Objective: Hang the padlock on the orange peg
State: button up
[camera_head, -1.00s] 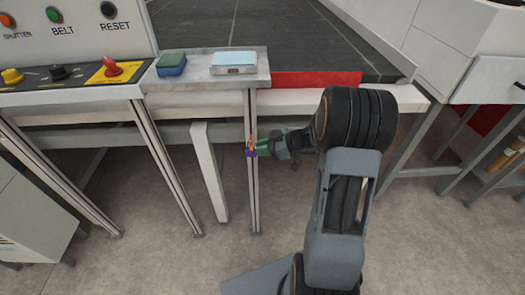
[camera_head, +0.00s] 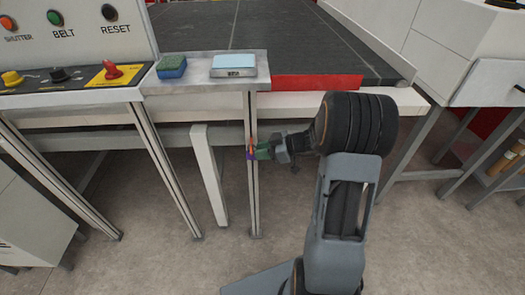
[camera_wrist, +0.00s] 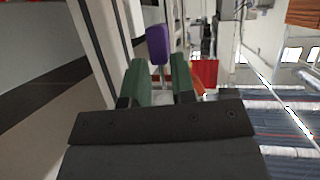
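The purple padlock (camera_wrist: 158,45) shows just beyond my gripper's tips in the wrist view. A thin grey part, which looks like its shackle, runs back between the fingers. My gripper (camera_wrist: 161,75) has two green fingers that stand a little apart, one on each side of this part. I cannot tell whether they touch it. In the head view my gripper (camera_head: 258,153) reaches left to the metal post below the worktop. The padlock (camera_head: 249,155) is a small purple spot at the fingertips. A small orange spot, perhaps the orange peg (camera_head: 253,139), shows just above; their contact is unclear.
The metal post (camera_head: 254,200) stands right behind the fingertips. The worktop (camera_head: 203,76) above holds a blue-green sponge (camera_head: 171,67) and a light blue scale (camera_head: 234,65). A control panel (camera_head: 70,75) is at the left. The floor below is clear.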

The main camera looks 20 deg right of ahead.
jog(key=o, duration=0.4)
jog(key=shift+d, duration=0.1)
jog(key=v, duration=1.3)
jog(key=shift+s+a+r+b, duration=0.1)
jog(key=shift+s+a+b, duration=0.4)
jog(key=shift+s, duration=1.05)
jog(key=shift+s+a+b, duration=0.3)
jog(key=shift+s+b, duration=0.25)
jog(key=shift+s, duration=0.95)
jog(key=shift+s+a+r+b, duration=0.1)
jog(key=shift+s+a+b, duration=0.4)
jog(key=shift+s, duration=1.05)
jog(key=shift+d, duration=0.1)
